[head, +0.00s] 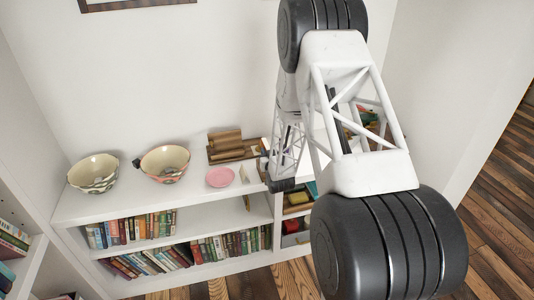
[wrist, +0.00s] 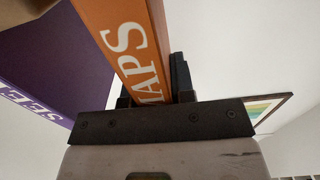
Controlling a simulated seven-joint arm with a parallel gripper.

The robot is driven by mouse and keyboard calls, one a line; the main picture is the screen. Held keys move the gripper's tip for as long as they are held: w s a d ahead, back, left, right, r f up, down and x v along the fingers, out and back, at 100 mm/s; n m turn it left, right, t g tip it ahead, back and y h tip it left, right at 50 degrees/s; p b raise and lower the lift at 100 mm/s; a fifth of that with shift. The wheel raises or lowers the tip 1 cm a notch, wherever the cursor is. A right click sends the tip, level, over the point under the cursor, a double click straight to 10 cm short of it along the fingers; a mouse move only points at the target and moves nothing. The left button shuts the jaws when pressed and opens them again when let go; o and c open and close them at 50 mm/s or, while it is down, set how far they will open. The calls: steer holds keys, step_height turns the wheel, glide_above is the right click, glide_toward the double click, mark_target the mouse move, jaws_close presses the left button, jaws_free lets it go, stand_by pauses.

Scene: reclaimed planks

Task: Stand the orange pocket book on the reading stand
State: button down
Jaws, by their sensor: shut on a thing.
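The orange pocket book (wrist: 128,35), lettered "MAPS" on its spine, is between the jaws of my gripper (wrist: 152,88) in the wrist view. My gripper is shut on it. In the head view my gripper end (head: 279,185) is partly hidden by my arm, near the front edge of the shelf top, and I cannot make out the orange book there. A brown wooden piece that looks like the reading stand (head: 226,146) is on the shelf top against the wall, left of my gripper.
A purple book (wrist: 50,65) lettered "SEE" is left of the orange one. A pink dish (head: 220,177) and two patterned bowls (head: 93,173) (head: 164,163) stand on the white shelf top (head: 125,200). Rows of books fill shelves below. A framed picture (wrist: 268,108) hangs on the wall.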

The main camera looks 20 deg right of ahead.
steer(key=shift+f, duration=0.15)
steer(key=c, duration=1)
jaws_free()
steer(key=shift+o, duration=0.2)
steer(key=s, duration=0.8)
steer(key=shift+a, duration=0.2)
steer(key=shift+w, duration=0.1)
